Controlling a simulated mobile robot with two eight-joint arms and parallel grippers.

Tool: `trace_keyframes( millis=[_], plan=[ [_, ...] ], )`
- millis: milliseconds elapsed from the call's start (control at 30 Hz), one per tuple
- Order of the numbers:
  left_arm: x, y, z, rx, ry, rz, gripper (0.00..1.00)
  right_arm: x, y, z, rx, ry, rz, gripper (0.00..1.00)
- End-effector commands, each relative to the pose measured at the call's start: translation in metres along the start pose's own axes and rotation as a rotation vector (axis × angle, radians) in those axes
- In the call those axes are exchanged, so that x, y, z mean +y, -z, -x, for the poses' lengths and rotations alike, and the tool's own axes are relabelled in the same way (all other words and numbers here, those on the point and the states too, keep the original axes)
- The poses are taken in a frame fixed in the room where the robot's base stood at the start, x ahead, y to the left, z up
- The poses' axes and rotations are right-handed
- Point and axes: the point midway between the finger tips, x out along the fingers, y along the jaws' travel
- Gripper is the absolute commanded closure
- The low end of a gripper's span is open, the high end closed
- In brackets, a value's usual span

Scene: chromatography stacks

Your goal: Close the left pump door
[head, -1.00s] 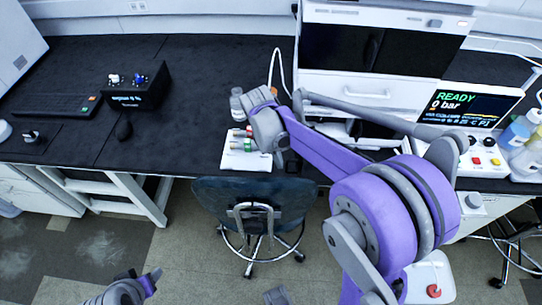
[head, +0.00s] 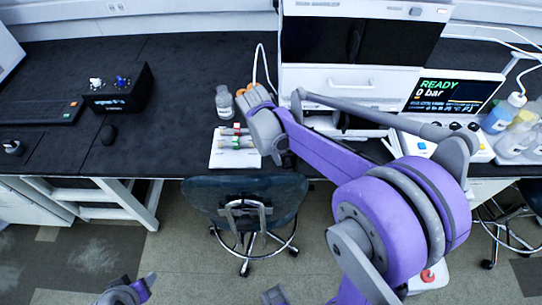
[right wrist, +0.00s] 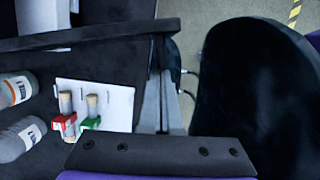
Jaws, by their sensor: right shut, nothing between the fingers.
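The white instrument stack (head: 300,78) stands on the black bench at the back, with a dark front panel (head: 360,42) and a white handled front (head: 330,82) beneath it. A white ledge below is largely covered by my arm. I cannot tell which part is the left pump door or how far it stands open. My right gripper (head: 281,156) is shut and empty, in front of the stack and just right of a white vial card (head: 219,155). Its dark mount (right wrist: 160,156) fills the bottom of the right wrist view. My left gripper (head: 128,291) shows only partly at the lower left.
Bottles (head: 223,102) stand behind the vial card; they also show in the right wrist view (right wrist: 20,138). A display reading READY, 0 bar (head: 455,94) stands right. A dark chair (head: 245,190) stands before the bench. A black box (head: 118,90) sits left; bench around it is mostly clear.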

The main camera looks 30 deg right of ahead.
Motion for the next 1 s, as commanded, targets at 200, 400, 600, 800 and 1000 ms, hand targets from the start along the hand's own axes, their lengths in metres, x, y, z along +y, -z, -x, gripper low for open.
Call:
trace_keyframes(
  millis=[200,400,600,800,1000],
  plan=[
    [0.0,-0.003,-0.004,-0.002,0.0,0.0,0.44,-0.003,-0.034,-0.009,-0.002,-0.042,0.169,1.0],
    [0.0,-0.005,-0.006,-0.003,0.0,0.0,0.44,0.001,-0.067,-0.017,-0.001,-0.088,0.352,1.0],
    [0.0,-0.006,-0.007,-0.004,0.0,0.0,0.44,0.011,-0.098,-0.025,-0.001,-0.134,0.535,1.0],
    [0.0,-0.008,-0.01,-0.005,0.0,0.0,0.44,0.027,-0.125,-0.032,-0.001,-0.161,0.641,1.0],
    [0.0,-0.009,-0.011,-0.006,0.0,0.0,0.44,0.044,-0.145,-0.036,-0.001,-0.159,0.642,1.0]
  ],
)
